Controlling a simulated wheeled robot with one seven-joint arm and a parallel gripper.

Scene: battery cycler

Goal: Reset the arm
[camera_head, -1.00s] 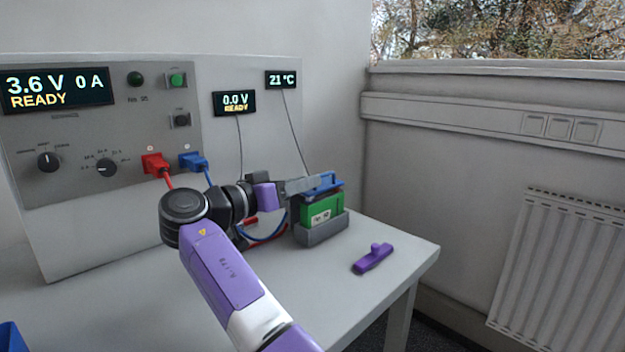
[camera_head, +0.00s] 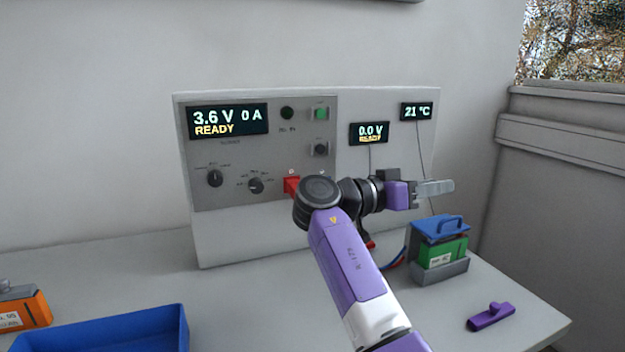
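My arm reaches up from the bottom of the head view. My gripper (camera_head: 436,188) points to the right, above and a little left of the green battery (camera_head: 440,251). I cannot tell from this side whether its fingers are apart. The green battery sits in a grey holder (camera_head: 455,272) with a blue handled piece (camera_head: 440,227) on top. The gripper appears clear of the blue piece.
The cycler panel (camera_head: 265,180) stands behind my arm, with a red plug (camera_head: 291,185) in it. A purple tool (camera_head: 491,317) lies at the table's right. A blue tray (camera_head: 105,335) and an orange battery (camera_head: 22,312) are at the left.

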